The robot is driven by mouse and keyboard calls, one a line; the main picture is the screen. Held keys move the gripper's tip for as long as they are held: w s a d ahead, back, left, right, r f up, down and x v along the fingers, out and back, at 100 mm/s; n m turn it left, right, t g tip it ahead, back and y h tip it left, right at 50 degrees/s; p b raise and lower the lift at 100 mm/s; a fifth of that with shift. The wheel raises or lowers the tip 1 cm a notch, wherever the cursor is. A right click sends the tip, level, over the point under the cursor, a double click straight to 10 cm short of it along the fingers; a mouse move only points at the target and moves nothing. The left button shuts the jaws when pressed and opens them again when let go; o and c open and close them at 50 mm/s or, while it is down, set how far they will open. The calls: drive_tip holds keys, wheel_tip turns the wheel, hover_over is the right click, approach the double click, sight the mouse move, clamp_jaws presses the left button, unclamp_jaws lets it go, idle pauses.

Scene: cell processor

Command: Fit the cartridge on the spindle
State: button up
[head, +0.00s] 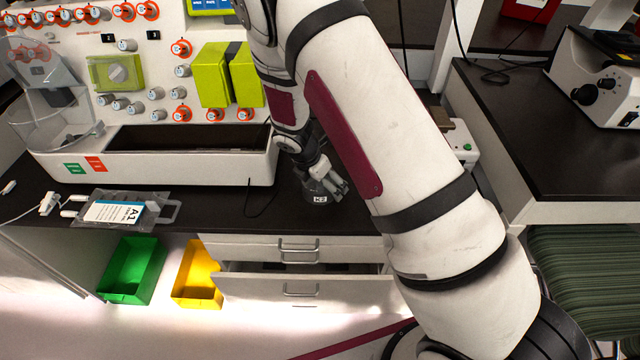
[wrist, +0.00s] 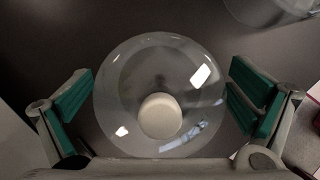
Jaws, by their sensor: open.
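A round clear piece with a white round centre (wrist: 160,116), which looks like the cartridge, sits between my gripper's fingers in the wrist view. My gripper (wrist: 162,98) is open, its green pads at the left and right of the clear piece. A gap shows at the right pad; the left pad is close to the rim, and I cannot tell whether it touches. In the head view my gripper (head: 328,186) is low over the dark bench, right of the white machine (head: 150,170). The cartridge is not clear there. I cannot pick out the spindle for certain.
The machine has a clear curved cover (head: 45,105) at its left and knobs on its panel. A labelled clear bag (head: 120,210) lies on the bench front. A drawer (head: 300,290) stands partly open below. Another clear object (wrist: 268,10) is at the wrist view's top right.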

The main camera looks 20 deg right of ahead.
drive_tip(key=shift+d+f, duration=0.1)
drive_tip(key=shift+f, duration=0.15)
drive_tip(key=c, duration=1.1)
drive_tip(key=shift+w+r, duration=0.1)
drive_tip(key=shift+r, duration=0.1)
drive_tip(key=shift+r, duration=0.55)
drive_tip(key=v, duration=0.2)
drive_tip(key=shift+s+r, duration=0.2)
drive_tip(key=shift+s, duration=0.1)
drive_tip(key=s+a, duration=0.2)
drive_tip(key=s, duration=0.2)
drive_tip(key=s+a+r, duration=0.1)
drive_tip(key=s+a, duration=0.1)
drive_tip(key=s, duration=0.2)
drive_tip(key=s+a, duration=0.3)
drive_tip(key=s, duration=0.2)
drive_tip(key=shift+s+r, duration=0.1)
drive_tip(key=shift+r, duration=0.05)
